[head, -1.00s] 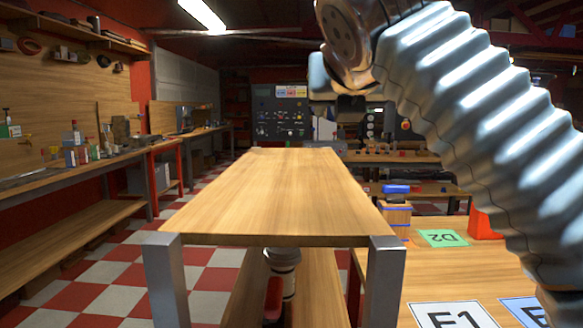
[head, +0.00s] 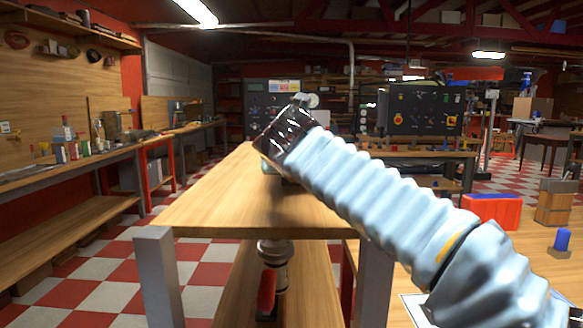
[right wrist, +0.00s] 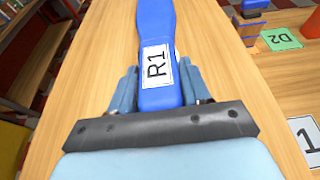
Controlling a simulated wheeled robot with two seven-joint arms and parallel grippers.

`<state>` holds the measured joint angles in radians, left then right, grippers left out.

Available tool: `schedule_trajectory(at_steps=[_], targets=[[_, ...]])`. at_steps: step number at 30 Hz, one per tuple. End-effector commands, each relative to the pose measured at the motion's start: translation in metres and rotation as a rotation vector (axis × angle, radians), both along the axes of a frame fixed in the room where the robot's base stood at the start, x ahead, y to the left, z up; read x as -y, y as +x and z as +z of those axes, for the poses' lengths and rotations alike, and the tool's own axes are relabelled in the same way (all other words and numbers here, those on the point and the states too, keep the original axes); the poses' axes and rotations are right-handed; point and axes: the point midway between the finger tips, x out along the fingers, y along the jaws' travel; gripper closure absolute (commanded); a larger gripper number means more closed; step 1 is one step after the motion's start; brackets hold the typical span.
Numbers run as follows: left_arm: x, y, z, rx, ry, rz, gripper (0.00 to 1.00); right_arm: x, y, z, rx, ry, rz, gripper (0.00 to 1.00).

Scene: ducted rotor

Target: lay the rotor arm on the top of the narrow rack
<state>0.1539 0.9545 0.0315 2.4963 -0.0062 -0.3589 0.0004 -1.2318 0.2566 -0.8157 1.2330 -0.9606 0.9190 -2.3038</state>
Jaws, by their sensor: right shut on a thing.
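The narrow rack (head: 215,205) stands in front of me in the head view, with a bare wooden top and grey metal legs. My right arm reaches over it from the right, and hides its own gripper there. In the right wrist view my right gripper (right wrist: 160,82) is shut on the blue rotor arm (right wrist: 157,25), which carries a white R1 label. The rotor arm points away along the rack top (right wrist: 105,65) and lies over it. I cannot tell whether it touches the wood. Its far end is cut off by the frame. My left gripper is not in view.
A workbench stands right of the rack, with a red bin (head: 493,208), a wooden block (head: 553,205) and a blue piece (head: 562,240). A green D2 card (right wrist: 281,39) lies there too. A long bench (head: 70,175) runs along the left wall. The rack top's left side is clear.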

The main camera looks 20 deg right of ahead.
Motion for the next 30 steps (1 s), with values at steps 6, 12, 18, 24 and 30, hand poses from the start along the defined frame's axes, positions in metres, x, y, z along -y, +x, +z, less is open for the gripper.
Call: schedule_trajectory(at_steps=[6,12,18,24,30], targets=[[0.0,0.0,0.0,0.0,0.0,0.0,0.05,-0.001,0.0,0.001,0.003,-0.001,0.001,1.0],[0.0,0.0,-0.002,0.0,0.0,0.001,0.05,0.0,0.0,-0.003,0.001,0.0,0.0,0.47],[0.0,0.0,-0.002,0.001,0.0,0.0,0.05,0.0,0.0,-0.003,0.001,0.0,0.0,0.28],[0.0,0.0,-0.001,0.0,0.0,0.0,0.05,0.0,0.0,-0.002,0.001,0.0,0.0,0.28],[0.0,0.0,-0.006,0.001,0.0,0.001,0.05,-0.007,-0.018,0.005,0.003,0.004,0.007,0.28]])
